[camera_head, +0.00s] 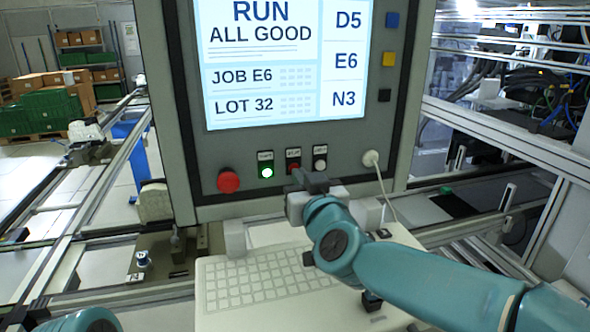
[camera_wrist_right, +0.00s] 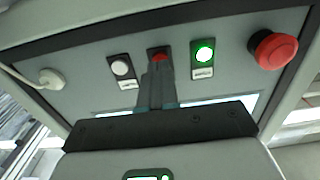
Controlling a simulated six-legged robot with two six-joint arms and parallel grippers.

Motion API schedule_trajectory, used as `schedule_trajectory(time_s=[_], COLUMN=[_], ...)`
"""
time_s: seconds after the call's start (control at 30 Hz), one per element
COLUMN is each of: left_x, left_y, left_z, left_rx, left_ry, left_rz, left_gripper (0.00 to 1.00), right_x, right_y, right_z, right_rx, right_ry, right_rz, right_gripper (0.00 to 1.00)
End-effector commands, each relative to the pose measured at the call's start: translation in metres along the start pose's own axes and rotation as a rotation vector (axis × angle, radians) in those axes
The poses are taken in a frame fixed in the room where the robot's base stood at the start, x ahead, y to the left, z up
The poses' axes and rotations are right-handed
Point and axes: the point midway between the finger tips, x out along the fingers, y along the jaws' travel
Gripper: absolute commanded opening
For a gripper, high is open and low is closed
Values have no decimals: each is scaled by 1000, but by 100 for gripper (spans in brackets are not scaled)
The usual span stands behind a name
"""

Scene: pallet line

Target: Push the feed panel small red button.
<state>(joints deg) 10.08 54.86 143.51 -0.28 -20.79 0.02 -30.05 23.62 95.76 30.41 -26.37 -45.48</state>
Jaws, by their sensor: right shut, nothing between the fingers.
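The small red button (camera_head: 293,168) sits on the grey feed panel (camera_head: 210,160) below its screen, between a lit green button and a white button. In the right wrist view the small red button (camera_wrist_right: 160,57) shows just beyond my fingertips. My right gripper (camera_head: 300,177) is shut and empty, close to the panel just below the small red button. In the wrist view its closed fingers (camera_wrist_right: 158,68) point at the button and hide the lower part of its plate. I cannot tell whether they touch it. My left gripper is not in view; only part of my left arm shows.
The green button (camera_head: 266,172) and the white button (camera_head: 320,165) flank the red one. A large red mushroom button (camera_head: 229,181) is at the left. A white plug (camera_head: 371,158) with a cable is at the right. A keyboard (camera_head: 250,283) lies below the panel.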

Motion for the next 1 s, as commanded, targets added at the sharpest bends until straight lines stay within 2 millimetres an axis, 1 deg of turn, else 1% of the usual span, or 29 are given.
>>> schedule_trajectory(time_s=[1.0], left_x=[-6], left_y=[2], left_z=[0], left_rx=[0], left_ry=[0], left_rz=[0], left_gripper=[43], right_x=[16], right_y=[0], right_z=[0], right_rx=[0], right_ry=[0], right_rz=[0], right_gripper=[0])
